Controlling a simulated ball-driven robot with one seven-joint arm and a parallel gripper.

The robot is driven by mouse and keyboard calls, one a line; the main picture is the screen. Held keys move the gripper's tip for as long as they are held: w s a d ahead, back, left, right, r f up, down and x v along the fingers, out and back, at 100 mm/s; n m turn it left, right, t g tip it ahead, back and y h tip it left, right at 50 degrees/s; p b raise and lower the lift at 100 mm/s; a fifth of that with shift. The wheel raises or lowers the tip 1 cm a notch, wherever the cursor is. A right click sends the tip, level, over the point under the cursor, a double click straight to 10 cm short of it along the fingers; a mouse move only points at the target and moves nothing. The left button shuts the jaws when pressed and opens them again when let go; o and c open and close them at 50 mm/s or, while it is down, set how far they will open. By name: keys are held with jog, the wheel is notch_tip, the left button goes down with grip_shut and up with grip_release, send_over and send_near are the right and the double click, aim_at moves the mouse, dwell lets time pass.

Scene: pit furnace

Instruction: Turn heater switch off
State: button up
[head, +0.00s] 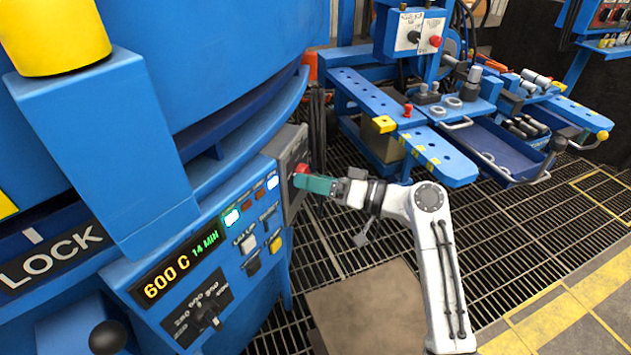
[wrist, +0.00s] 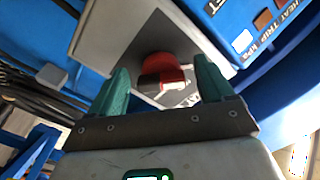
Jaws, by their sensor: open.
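My gripper (head: 305,181) has green fingers and reaches the plate from the right. In the wrist view, my gripper (wrist: 161,82) is open, with one finger on each side of the knob and visible gaps between. I cannot tell whether a finger touches it.
The blue furnace panel has a display (head: 180,266) reading 600 C and 14 MIN. Below it is a black rotary selector (head: 208,312); lit indicators (head: 231,218) and buttons are to its right. A blue tool bench (head: 440,150) stands behind my arm. Grated floor lies below.

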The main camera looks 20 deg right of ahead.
jog(key=p+v, duration=0.2)
jog(key=v, duration=0.9)
jog(key=shift+a, duration=0.1)
